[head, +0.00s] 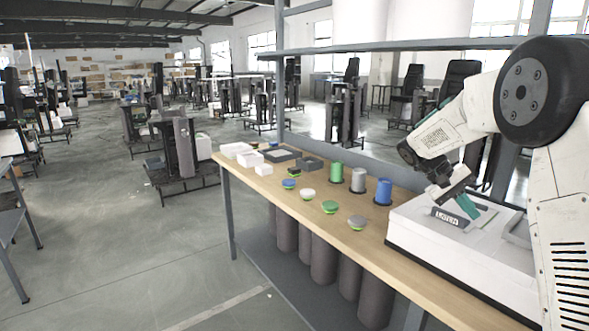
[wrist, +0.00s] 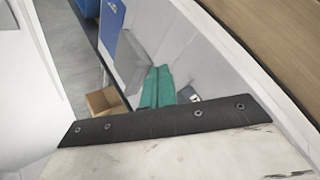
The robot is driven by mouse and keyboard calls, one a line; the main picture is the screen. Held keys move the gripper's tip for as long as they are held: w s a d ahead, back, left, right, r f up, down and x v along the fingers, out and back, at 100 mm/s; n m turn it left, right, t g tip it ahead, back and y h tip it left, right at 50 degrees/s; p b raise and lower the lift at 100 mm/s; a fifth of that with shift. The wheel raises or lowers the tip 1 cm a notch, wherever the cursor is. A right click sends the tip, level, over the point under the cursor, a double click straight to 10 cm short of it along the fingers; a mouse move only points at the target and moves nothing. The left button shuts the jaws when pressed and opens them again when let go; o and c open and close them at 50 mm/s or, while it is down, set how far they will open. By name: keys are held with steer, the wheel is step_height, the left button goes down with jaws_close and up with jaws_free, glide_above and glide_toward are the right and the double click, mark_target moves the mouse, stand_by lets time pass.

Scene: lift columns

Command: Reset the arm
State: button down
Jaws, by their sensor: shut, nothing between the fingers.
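My gripper (head: 470,208) has teal fingers and hangs tilted from my white arm at the right of the head view. The fingers are shut with nothing between them. Their tips are over the top of a white box (head: 420,238), just right of its dark label plate (head: 447,217). I cannot tell whether they touch it. In the wrist view the teal fingers (wrist: 158,86) lie together, pointing up the picture, behind a dark bracket that hides their base.
A wooden workbench (head: 330,231) carries green, grey and blue cylinders (head: 384,190), several small round pieces (head: 330,207) and white trays (head: 250,159) at its far end. A grey rail (head: 400,44) runs above the bench.

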steer(key=s+a+r+t+y, duration=0.1)
steer(key=s+a, duration=0.5)
steer(key=s, duration=0.6)
steer(key=s+a+r+n+t+y, duration=0.1)
steer(key=s+a+t+y, duration=0.2)
steer(key=s, duration=0.9)
steer(key=s+a+r+t+y, duration=0.1)
steer(key=s+a+t+y, duration=0.1)
steer(key=s+a, duration=0.7)
steer(key=s+y, duration=0.1)
steer(key=s, duration=0.3)
steer(key=shift+a+n+t+y, duration=0.25)
steer(key=shift+n+t+y, duration=0.05)
steer(key=shift+n+y, duration=0.1)
steer(key=shift+s+r, duration=0.1)
